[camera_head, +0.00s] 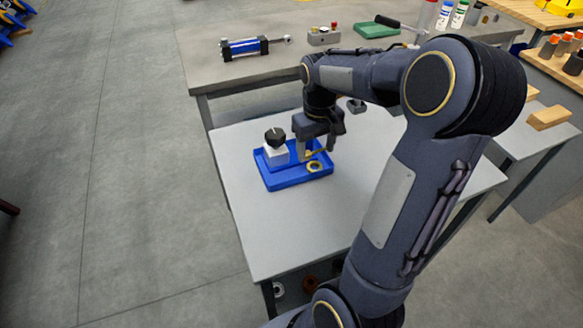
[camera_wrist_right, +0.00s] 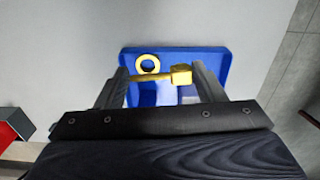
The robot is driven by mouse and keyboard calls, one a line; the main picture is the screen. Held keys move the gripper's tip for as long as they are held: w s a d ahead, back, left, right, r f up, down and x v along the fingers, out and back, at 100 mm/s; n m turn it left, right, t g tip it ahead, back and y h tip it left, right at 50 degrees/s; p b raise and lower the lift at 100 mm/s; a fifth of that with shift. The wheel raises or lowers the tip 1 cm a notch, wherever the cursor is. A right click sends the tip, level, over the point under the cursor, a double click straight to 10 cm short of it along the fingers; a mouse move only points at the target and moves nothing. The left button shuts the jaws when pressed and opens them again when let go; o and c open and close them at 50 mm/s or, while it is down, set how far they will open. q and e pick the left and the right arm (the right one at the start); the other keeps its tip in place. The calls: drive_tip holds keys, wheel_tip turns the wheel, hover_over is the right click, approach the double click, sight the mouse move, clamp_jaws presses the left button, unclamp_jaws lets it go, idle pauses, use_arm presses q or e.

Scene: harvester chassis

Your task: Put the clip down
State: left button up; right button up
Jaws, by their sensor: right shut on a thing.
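My right gripper (camera_head: 317,156) is over the right part of a blue tray (camera_head: 285,186) on the light grey table. In the right wrist view its fingers (camera_wrist_right: 168,90) are shut on the clip (camera_wrist_right: 180,76), a small yellow bar with a blocky end. In the head view the clip is mostly hidden by the fingers. The blue tray (camera_wrist_right: 215,55) lies beyond the fingers in the wrist view. I cannot tell whether the clip touches it. My left gripper is out of view.
A white block with a black knob (camera_head: 276,152) stands in the tray's left part, close to my right gripper. A blue cylinder (camera_head: 245,47), a grey block (camera_head: 323,37) and a green case (camera_head: 377,30) are on the bench behind. The table's front is clear.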

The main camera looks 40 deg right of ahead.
sight(290, 171)
drive_tip(key=s+d+r+m, duration=0.1)
drive_tip(key=s+d+r, duration=0.1)
drive_tip(key=s+d, duration=0.3)
drive_tip(key=w+a+f, duration=0.1)
drive_tip(key=w+a, duration=0.1)
drive_tip(key=w+a+f, duration=0.1)
drive_tip(key=w+a, duration=0.1)
drive_tip(key=w+a+f, duration=0.1)
drive_tip(key=w, duration=0.1)
drive_tip(key=shift+w+a+f, duration=0.25)
drive_tip(key=shift+a+f, duration=0.05)
drive_tip(key=shift+a, duration=0.1)
drive_tip(key=f, duration=0.1)
drive_tip(key=w+a+f, duration=0.2)
drive_tip(key=f, duration=0.1)
drive_tip(key=shift+w+a+f, duration=0.1)
drive_tip(key=shift+w, duration=0.15)
drive_tip(key=shift+w+a+f+b, duration=0.25)
drive_tip(key=shift+w+f+b, duration=0.05)
drive_tip(key=shift+f, duration=0.15)
drive_tip(key=f, duration=0.3)
drive_tip(key=shift+w+a+f, duration=0.15)
drive_tip(key=shift+w+a, duration=0.1)
drive_tip(key=shift+w, duration=0.05)
drive_tip(key=shift+f, duration=0.3)
